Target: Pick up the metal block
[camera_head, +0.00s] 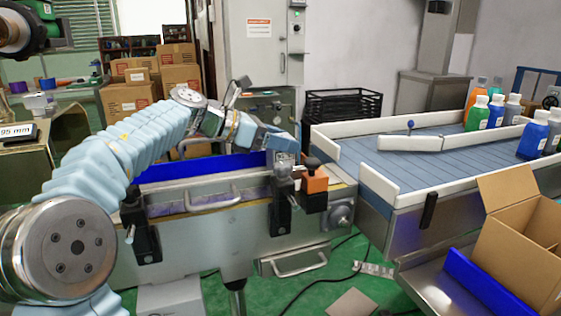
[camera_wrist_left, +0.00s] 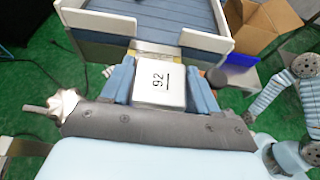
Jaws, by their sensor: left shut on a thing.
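The metal block (camera_wrist_left: 161,84) is a pale, light grey block marked "92" on its top face. In the left wrist view it sits between the two blue fingers of my left gripper (camera_wrist_left: 162,90), with a finger against each side. In the head view my left gripper (camera_head: 279,143) is at the right end of the grey sleeve machine (camera_head: 232,232), above its blue channel. The block is hard to make out there, and I cannot tell whether it touches the machine below. My right gripper does not show.
Black clamps (camera_head: 283,205) and an orange-and-black part (camera_head: 314,188) stand close by on the machine's front edge. A blue conveyor (camera_head: 420,172) with white rails lies to the right, with several bottles at its far end. An open cardboard box (camera_head: 520,245) is at the lower right.

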